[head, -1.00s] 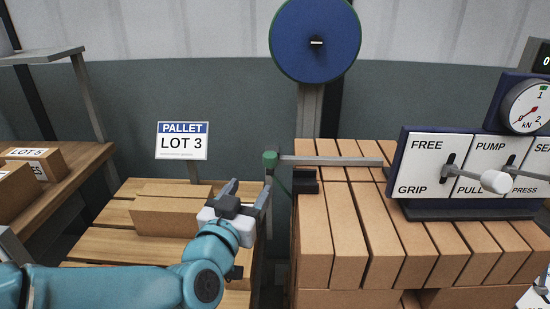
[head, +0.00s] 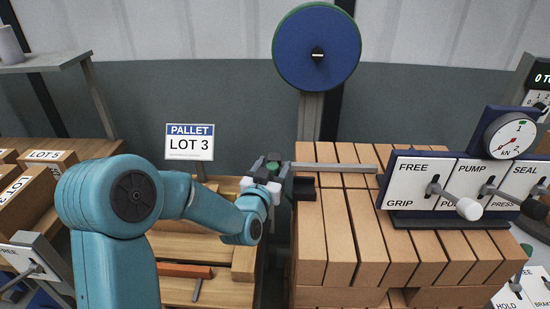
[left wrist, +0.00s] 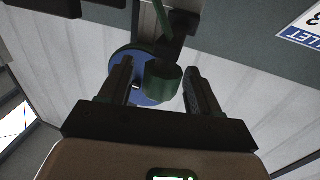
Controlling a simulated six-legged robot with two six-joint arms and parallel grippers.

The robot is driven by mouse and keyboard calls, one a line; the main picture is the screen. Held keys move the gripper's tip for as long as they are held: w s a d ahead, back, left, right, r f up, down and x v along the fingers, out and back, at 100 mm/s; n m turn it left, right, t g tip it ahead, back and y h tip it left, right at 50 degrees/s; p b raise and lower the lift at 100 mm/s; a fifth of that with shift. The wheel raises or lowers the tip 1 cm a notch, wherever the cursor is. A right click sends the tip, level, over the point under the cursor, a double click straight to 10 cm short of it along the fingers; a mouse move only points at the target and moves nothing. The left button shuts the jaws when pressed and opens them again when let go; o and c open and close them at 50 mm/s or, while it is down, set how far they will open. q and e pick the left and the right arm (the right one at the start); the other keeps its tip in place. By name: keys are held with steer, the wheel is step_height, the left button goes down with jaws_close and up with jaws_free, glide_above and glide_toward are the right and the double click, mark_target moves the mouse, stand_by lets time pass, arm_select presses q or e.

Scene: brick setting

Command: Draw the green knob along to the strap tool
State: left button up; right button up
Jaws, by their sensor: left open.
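The green knob (head: 273,168) is at the left end of a grey rail (head: 335,166) that runs right across the brick stack. My left gripper (head: 271,160) is at the knob, with its fingers open. In the left wrist view the knob (left wrist: 163,83) sits between the two spread fingers, with a green strip (left wrist: 155,20) reaching it from above. The strap tool appears to be the white panel (head: 445,165) with levers marked FREE/GRIP, PUMP/PULL and SEAL/PRESS, at the rail's right end. My right gripper is not in view.
A black block (head: 303,188) sits just right of the knob, at the stack's edge. A blue reel (head: 310,50) hangs above. A round gauge (head: 510,136) tops the panel. Brick stack (head: 345,235) fills the right.

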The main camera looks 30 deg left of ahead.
arm_select(q)
steer(key=shift+x, duration=0.95)
jaws_close()
steer(key=w+d, duration=0.1)
steer(key=d, duration=0.1)
steer(key=w+d+b, duration=0.1)
steer(key=d, duration=0.1)
steer(key=shift+w+r, duration=0.1)
steer(key=shift+w, duration=0.05)
steer(key=shift+a, duration=0.1)
jaws_free()
steer(key=shift+b, duration=0.3)
